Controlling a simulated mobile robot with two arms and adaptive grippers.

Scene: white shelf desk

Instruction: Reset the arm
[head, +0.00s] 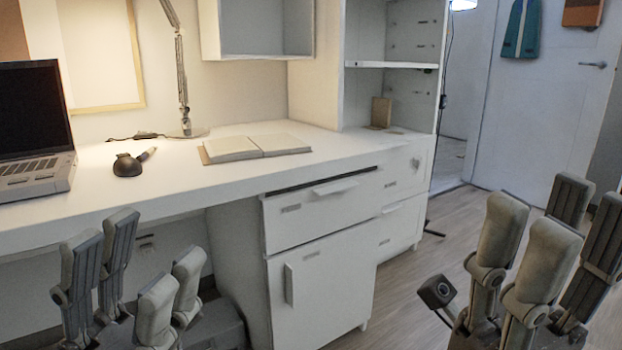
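My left gripper (136,262) is at the lower left of the head view, in front of the white desk's (215,180) front edge. Its grey fingers point up and stand apart, with nothing between them. My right gripper (554,228) is at the lower right, over the wooden floor and right of the drawer cabinet (322,240). Its fingers also point up, stand apart and hold nothing. Both grippers are clear of the things on the desk. The lower parts of both arms are cut off by the picture's bottom edge.
On the desk are a laptop (32,125), a small dark object (128,165), a lamp (183,90) and an open book (255,146). Shelves (392,64) rise at the back right. A white door (545,105) stands behind.

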